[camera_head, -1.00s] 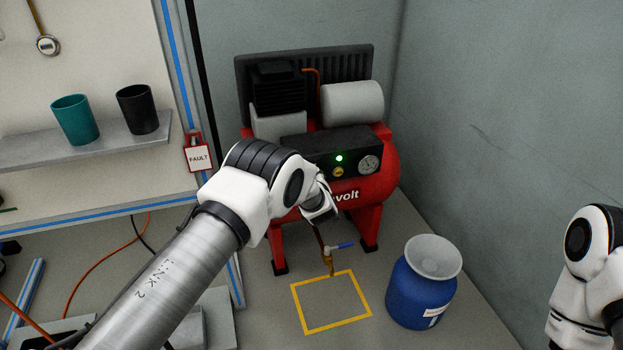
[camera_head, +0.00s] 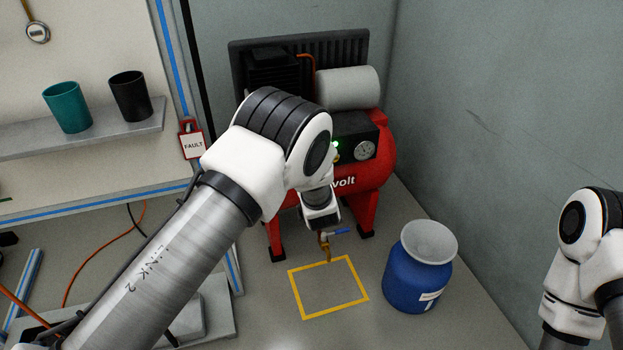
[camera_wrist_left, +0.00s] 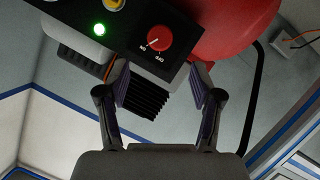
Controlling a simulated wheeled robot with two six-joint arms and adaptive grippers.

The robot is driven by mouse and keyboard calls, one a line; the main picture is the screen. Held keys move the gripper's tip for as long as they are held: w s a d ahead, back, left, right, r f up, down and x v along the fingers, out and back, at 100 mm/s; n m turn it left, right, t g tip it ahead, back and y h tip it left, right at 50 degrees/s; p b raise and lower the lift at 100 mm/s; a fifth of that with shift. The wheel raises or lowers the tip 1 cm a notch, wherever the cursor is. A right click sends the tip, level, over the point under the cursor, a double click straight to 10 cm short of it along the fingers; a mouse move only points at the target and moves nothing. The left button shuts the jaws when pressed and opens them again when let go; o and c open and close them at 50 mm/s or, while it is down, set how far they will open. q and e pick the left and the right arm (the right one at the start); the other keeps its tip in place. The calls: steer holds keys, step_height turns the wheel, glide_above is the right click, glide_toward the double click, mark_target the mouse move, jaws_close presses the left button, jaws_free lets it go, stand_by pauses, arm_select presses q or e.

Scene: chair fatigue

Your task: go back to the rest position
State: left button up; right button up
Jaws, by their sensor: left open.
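My left arm comes in from the left in the head view and reaches in front of the red compressor (camera_head: 371,185). Beyond the fingers is the compressor's black control panel (camera_wrist_left: 125,35) with a red knob (camera_wrist_left: 159,41) and a lit green lamp (camera_wrist_left: 99,29). My right arm shows at the right edge of the head view; its gripper is out of the picture.
A blue drum (camera_head: 416,276) stands on the floor right of a yellow floor square (camera_head: 344,306). A valve with a blue lever (camera_head: 335,232) hangs below the compressor. A shelf (camera_head: 30,140) holds a teal cup (camera_head: 67,107) and a black cup (camera_head: 130,96). A red FAULT tag (camera_head: 192,145) hangs beside it.

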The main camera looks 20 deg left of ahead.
arm_select(q)
steer(key=v, duration=0.3)
